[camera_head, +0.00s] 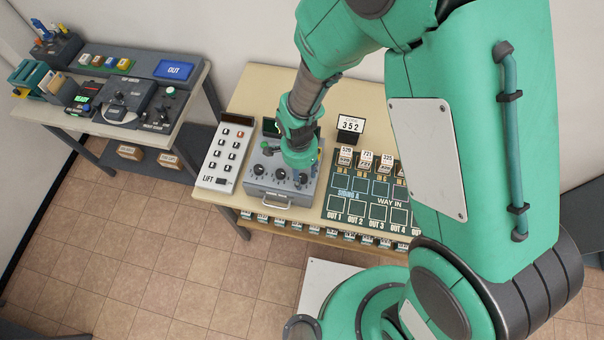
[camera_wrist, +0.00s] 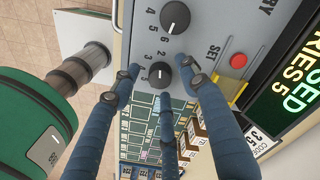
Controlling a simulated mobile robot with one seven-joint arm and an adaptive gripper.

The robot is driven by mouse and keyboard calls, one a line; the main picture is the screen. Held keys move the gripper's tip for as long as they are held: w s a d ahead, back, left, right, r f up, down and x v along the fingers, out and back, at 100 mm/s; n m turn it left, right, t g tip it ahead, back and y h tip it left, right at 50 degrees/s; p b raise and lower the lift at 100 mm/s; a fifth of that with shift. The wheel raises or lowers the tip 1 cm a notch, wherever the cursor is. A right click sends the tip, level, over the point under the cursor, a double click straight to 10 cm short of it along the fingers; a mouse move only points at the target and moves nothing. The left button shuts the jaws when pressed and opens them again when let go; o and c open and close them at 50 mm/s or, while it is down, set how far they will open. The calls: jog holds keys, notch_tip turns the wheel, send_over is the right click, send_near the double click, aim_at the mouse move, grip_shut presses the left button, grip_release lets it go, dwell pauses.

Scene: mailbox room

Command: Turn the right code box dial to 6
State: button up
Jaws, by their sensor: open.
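The code box (camera_head: 253,183) is a grey box with a front handle and a row of black dials, on the wooden table. In the wrist view its right dial (camera_wrist: 158,75) is a black knob with small numbers around it; which number it points to is unclear. A middle dial (camera_wrist: 176,17) shows above it. My gripper (camera_wrist: 158,80) is open, with dark blue fingers on both sides of the right dial; contact cannot be told. In the head view my gripper (camera_head: 299,159) is over the box's right part and hides some of it.
A red SET button (camera_wrist: 238,60) and a lit display (camera_wrist: 285,85) ending in "RIES 5" are close to the fingers. A LIFT panel (camera_head: 224,152) stands left of the box. A sign reading 352 (camera_head: 350,124) and a board of labelled squares (camera_head: 365,200) are to the right.

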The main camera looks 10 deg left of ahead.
jog(key=shift+f, duration=0.15)
jog(key=shift+c, duration=0.2)
grip_shut()
